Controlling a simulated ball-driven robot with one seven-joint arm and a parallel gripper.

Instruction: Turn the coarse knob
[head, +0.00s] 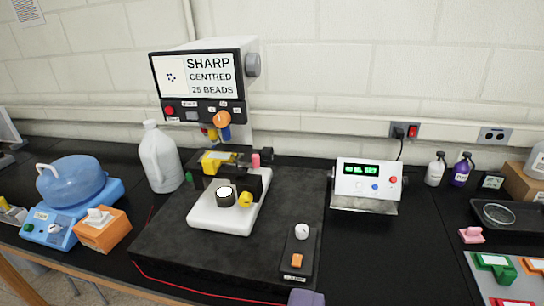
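A microscope-like instrument with a white base (215,217) stands on a dark slab. A round yellow knob (245,200) sits low on its front, beside a black cylinder with a bright white top (226,196). An orange round knob (222,119) is under the monitor, and a grey knob (253,64) is on the monitor's right side. No readable label shows which one is the coarse knob. My gripper is not recognisable in view; a purple-grey piece (305,298) is cut off at the bottom edge, and I cannot tell what it is.
The monitor (198,77) reads "SHARP CENTRED 25 BEADS". A black box (299,254) with a white dial and orange switch lies front right on the slab (165,250). A white meter (367,182) stands right. A jug (159,158) and orange box (101,229) are left.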

